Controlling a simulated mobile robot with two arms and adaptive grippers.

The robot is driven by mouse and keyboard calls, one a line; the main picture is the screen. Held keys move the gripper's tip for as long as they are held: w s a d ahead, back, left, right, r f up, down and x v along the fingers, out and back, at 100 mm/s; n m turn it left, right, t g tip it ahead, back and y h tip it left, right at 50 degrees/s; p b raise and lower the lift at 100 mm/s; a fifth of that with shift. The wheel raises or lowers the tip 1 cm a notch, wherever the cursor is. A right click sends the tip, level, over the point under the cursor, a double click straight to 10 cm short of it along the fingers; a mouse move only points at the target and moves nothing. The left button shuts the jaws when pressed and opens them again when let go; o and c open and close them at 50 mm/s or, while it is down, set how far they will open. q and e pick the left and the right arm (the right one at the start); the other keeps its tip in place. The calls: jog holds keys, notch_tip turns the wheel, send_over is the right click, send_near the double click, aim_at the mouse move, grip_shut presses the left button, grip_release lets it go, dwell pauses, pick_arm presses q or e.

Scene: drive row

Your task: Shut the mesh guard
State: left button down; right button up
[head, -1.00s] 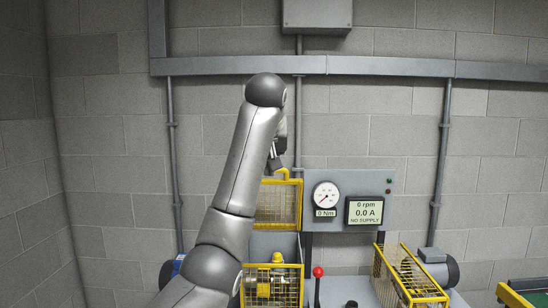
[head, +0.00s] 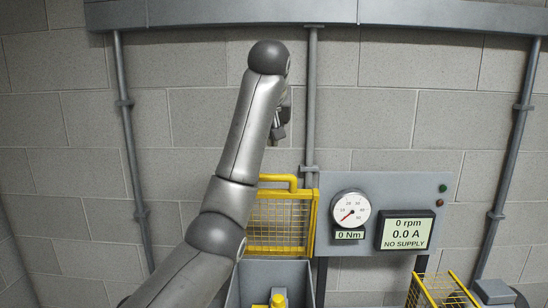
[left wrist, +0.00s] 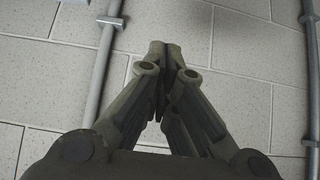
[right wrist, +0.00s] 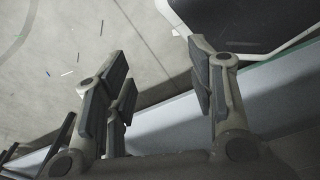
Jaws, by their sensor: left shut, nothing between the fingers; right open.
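The mesh guard (head: 280,222), a yellow-framed panel with a yellow bar handle (head: 279,181) on its top edge, stands upright, raised open at the back of a grey housing (head: 298,270). A yellow part (head: 278,299) shows inside the open housing. My left gripper (head: 278,134) is shut and empty, above the handle in the picture and apart from it; my arm hides the guard's left side. In the left wrist view the left fingertips (left wrist: 165,48) are together against a background of block wall. My right gripper (right wrist: 158,75) is open and empty.
A grey panel (head: 335,185) with a dial (head: 350,208) and a display (head: 408,230) reading NO SUPPLY stands right of the guard. Another yellow mesh cage (head: 438,291) is at lower right. The block wall and its conduits (head: 311,100) lie behind.

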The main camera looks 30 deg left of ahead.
pick_arm(q)
jog(key=p+x, duration=0.5)
jog(key=x, duration=0.4)
jog(key=s, duration=0.1)
jog(key=s+d+f, duration=0.1)
jog(key=s+f+p, duration=0.1)
jog(key=shift+s+d, duration=0.1)
jog(key=shift+d, duration=0.3)
pick_arm(e)
notch_tip(320, 180, up, 6)
jog(key=shift+s+r, duration=0.15)
jog(key=shift+s, duration=0.2)
pick_arm(q)
jog(key=shift+f, duration=0.1)
